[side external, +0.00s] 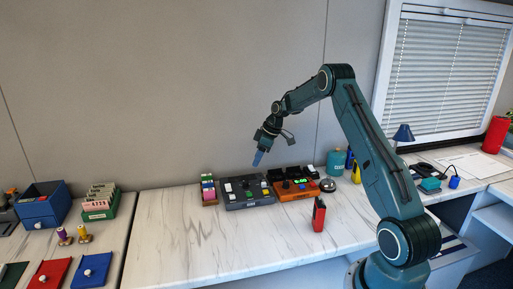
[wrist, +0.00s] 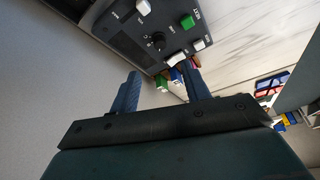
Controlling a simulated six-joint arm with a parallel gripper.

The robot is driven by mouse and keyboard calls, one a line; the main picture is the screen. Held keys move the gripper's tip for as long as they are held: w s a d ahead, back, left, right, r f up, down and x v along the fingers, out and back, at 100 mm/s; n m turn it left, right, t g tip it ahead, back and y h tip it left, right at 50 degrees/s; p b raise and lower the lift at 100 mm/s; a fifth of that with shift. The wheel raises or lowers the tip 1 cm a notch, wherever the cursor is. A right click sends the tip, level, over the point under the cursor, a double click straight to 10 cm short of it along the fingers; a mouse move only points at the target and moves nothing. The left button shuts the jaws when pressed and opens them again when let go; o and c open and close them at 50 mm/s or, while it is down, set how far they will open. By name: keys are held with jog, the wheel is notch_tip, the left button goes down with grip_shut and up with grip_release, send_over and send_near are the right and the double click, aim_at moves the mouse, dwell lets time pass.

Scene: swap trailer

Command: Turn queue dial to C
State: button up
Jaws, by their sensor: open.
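The dark grey control panel (side external: 247,204) sits on the counter in the side external view. It also fills the top middle of the wrist view (wrist: 122,46). A small black round dial (wrist: 157,41) is on the panel among white switches and a green button (wrist: 188,20). The letter the dial points to is too small to read. My gripper (side external: 258,158) is above the panel, pointing down and apart from it. In the wrist view my gripper (wrist: 165,78) shows two blue fingers spread wide, with nothing held between them. The dial lies beyond the fingertips.
A rack of coloured blocks (side external: 208,190) stands left of the panel. An orange device (side external: 294,190) is close on the right, with a silver bell (side external: 327,185) beside it. The counter's left front part is clear.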

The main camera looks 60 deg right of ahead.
aim_at(246, 181)
jog(key=x, duration=1.1)
jog(key=shift+w+f, duration=0.25)
jog(key=shift+c, duration=0.2)
jog(key=c, duration=0.9)
